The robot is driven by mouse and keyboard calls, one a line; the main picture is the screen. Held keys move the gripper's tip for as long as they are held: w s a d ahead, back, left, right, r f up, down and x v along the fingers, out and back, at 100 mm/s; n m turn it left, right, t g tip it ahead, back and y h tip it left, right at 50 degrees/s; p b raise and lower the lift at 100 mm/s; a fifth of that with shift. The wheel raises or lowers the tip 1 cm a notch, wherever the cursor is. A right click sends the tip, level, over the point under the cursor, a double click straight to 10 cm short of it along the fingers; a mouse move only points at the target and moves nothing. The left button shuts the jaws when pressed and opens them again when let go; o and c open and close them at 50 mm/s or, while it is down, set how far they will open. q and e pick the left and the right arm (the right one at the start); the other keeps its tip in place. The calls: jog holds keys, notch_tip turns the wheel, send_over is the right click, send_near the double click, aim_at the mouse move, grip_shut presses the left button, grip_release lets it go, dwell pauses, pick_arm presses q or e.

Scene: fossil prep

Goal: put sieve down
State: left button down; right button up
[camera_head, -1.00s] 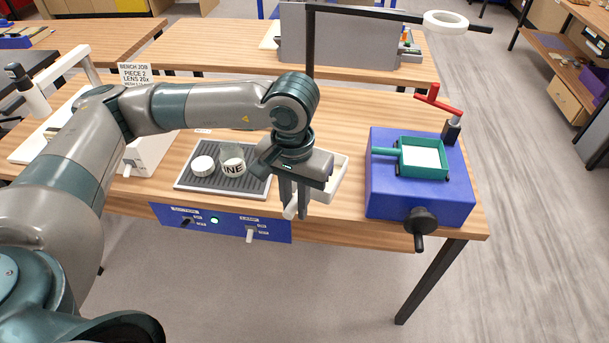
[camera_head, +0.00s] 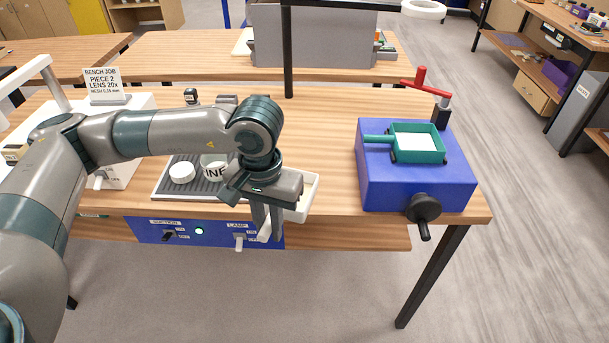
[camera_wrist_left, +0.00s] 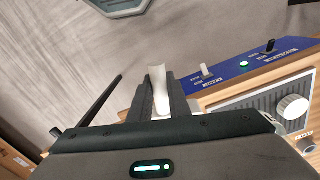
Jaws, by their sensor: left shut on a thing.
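A teal, square-framed sieve (camera_head: 417,157) with a pale inside and a handle pointing left sits on top of the blue box (camera_head: 400,192) at the right of the bench. My left gripper (camera_head: 268,234) is well left of it, pointing down at the bench's front edge. It is shut on a slim white piece (camera_head: 263,232), which also shows between the fingers in the left wrist view (camera_wrist_left: 159,88). A white, open tray (camera_head: 306,196) is partly hidden behind the gripper. I cannot tell whether the held piece joins it. My right gripper is not in view.
A ribbed grey mat (camera_head: 168,190) holds a white round lid (camera_head: 182,172) and a lettered jar (camera_head: 214,167). A blue switch panel (camera_head: 210,232) fronts the bench. The blue box has a black crank (camera_head: 423,208) and a red-handled post (camera_head: 440,112). Bench between tray and box is clear.

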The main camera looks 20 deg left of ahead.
aim_at(306, 196)
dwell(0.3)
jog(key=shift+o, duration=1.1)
pick_arm(q)
jog(key=shift+w+d+r, duration=0.1)
jog(key=shift+w, duration=0.2)
jog(key=w+d+n+p, duration=0.1)
jog(key=w+p, duration=0.1)
jog(key=w, duration=0.1)
jog(key=w+d+r+n+p, duration=0.1)
jog(key=w+p, duration=0.1)
jog(key=w, duration=0.1)
jog(key=w+d+r+p, duration=0.1)
jog(key=w+p, duration=0.1)
jog(key=w, duration=0.2)
jog(key=shift+d+n, duration=0.3)
jog(key=shift+n, duration=0.1)
jog(key=shift+w+f+p, duration=0.15)
jog(key=shift+w+p, duration=0.15)
jog(key=shift+w, duration=0.1)
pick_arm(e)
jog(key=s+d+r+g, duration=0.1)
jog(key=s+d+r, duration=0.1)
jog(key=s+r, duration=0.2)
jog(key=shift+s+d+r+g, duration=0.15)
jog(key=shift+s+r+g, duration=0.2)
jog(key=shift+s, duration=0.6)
pick_arm(q)
jog(key=shift+f, duration=0.1)
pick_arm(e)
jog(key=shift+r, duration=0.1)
